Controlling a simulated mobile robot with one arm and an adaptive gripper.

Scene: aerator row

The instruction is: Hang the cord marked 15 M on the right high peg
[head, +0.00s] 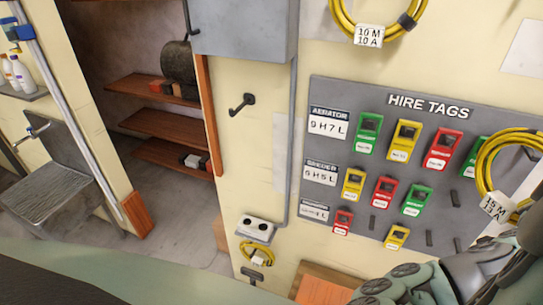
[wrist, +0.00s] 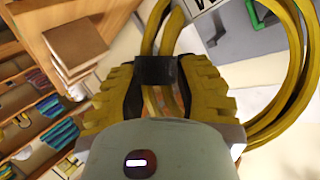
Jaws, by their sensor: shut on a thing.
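The cord marked 15 M (head: 492,150) is a yellow coil with a white tag at the right edge of the head view. In the wrist view its yellow loops (wrist: 300,75) spread beyond my gripper (wrist: 157,72). My gripper is shut on the cord at a dark band (wrist: 157,70). The head view shows my arm at the lower right, with the jaws largely cut off. A bare black peg (head: 243,103) sticks out of the cream wall left of the tag board. I cannot tell whether it is the right high peg.
Another yellow cord, marked 10 M (head: 368,37), hangs at the top of the wall. The grey HIRE TAGS board (head: 345,92) holds coloured tags. A grey box (head: 240,25) is above the bare peg. A small yellow cord (head: 257,254) hangs low, below a socket (head: 256,228).

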